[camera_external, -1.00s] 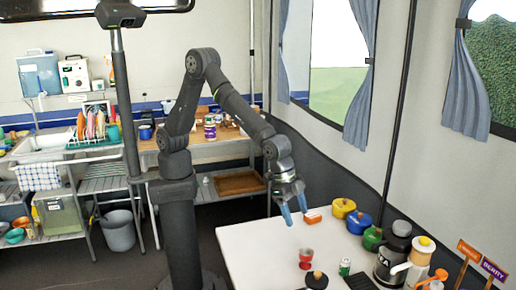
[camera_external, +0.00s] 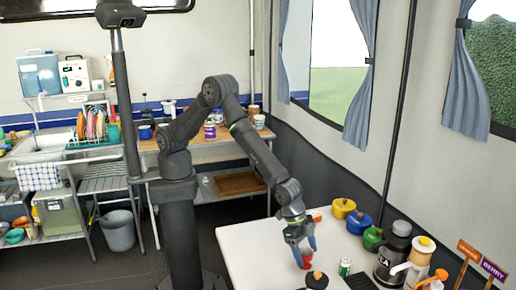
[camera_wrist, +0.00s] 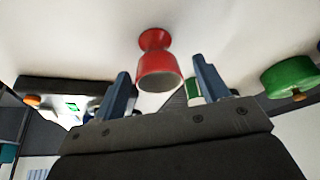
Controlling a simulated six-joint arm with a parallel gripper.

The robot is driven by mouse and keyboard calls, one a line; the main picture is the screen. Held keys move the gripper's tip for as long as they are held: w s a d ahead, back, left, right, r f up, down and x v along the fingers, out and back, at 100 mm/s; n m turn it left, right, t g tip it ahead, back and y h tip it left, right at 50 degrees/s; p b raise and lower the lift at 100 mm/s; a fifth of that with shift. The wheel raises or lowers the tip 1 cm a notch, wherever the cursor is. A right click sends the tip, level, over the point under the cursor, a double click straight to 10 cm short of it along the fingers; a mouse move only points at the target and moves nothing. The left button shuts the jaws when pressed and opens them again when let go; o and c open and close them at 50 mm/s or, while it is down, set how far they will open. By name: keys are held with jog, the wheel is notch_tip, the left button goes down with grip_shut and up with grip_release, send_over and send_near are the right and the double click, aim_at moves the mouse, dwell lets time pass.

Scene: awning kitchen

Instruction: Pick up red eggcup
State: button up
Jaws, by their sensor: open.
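The red eggcup (camera_wrist: 157,76) stands on the white table (camera_external: 245,250).
A black-lidded item (camera_external: 316,280) and a small green can (camera_external: 345,267) stand close by. Yellow (camera_external: 343,208), blue (camera_external: 359,222) and green (camera_external: 372,238) pots line the back edge. The table's left part is clear.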

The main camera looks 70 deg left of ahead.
jog(key=shift+x, duration=1.35)
jog(key=shift+c, duration=0.2)
jog(key=c, duration=1)
